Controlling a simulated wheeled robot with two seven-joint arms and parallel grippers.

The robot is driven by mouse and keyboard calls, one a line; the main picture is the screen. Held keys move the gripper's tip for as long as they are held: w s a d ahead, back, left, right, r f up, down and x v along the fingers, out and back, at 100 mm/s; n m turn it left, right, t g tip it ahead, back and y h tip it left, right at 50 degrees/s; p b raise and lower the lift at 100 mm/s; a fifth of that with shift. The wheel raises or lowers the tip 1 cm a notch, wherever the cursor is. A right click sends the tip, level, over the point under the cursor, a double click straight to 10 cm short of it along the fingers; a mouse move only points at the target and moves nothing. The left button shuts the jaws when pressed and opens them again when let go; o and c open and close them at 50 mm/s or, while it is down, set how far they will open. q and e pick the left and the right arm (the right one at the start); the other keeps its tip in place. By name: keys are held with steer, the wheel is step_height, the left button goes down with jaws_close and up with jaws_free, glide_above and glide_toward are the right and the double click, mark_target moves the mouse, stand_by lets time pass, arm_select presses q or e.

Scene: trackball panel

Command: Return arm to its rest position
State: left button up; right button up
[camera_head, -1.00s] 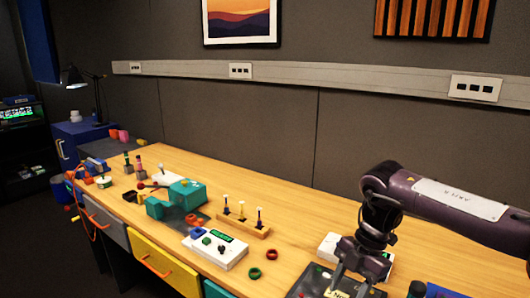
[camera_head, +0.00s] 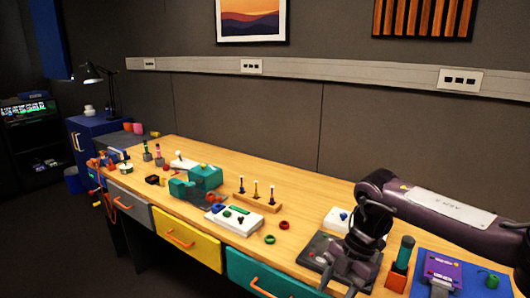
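My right arm comes in from the right, dark purple with a pale label plate. Its gripper (camera_head: 338,287) points down over the front part of a dark grey panel (camera_head: 318,249) near the table's front edge. The gripper and wrist hide much of the panel, and I cannot make out a trackball. Small coloured buttons show on the panel's left part. I cannot tell whether the fingertips touch the panel. My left gripper is not in view.
A green-topped cylinder in an orange holder (camera_head: 397,280) and a blue mat (camera_head: 465,268) with a purple device lie right of the gripper. A white box (camera_head: 337,220) stands behind the panel. A white button box (camera_head: 234,219) and teal machine (camera_head: 205,177) are further left.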

steer(key=w+a+f+m+t+y, duration=0.25)
steer(key=a+f+y, duration=0.25)
steer(key=a+f, duration=1)
steer(key=s+d+f+m+t, duration=0.1)
steer(key=s+f+m+t, duration=0.2)
steer(key=f, duration=0.5)
steer(key=s+f+m+t, duration=0.1)
steer(key=f+m+t, duration=0.1)
steer(key=f+m, duration=0.5)
steer(key=s+d+f+m+h, duration=0.25)
steer(key=s+d+f, duration=0.25)
steer(key=s+f, duration=0.35)
steer(key=s+d+f+m+g+h, duration=0.1)
steer(key=s+d+f+m+h, duration=0.15)
steer(key=s+d+f, duration=0.45)
steer(key=s+d+f+m+h, duration=0.2)
steer(key=s+d+f+m, duration=0.1)
steer(key=s+f, duration=0.7)
steer(key=s+d+f+m+g+h, duration=0.1)
steer(key=s+d, duration=0.2)
steer(key=s, duration=0.5)
steer(key=s+d+f+m+g+h, duration=0.1)
steer(key=s+d+g, duration=0.1)
steer(key=s, duration=0.7)
steer(key=shift+s+d, duration=0.3)
steer(key=shift+d, duration=0.25)
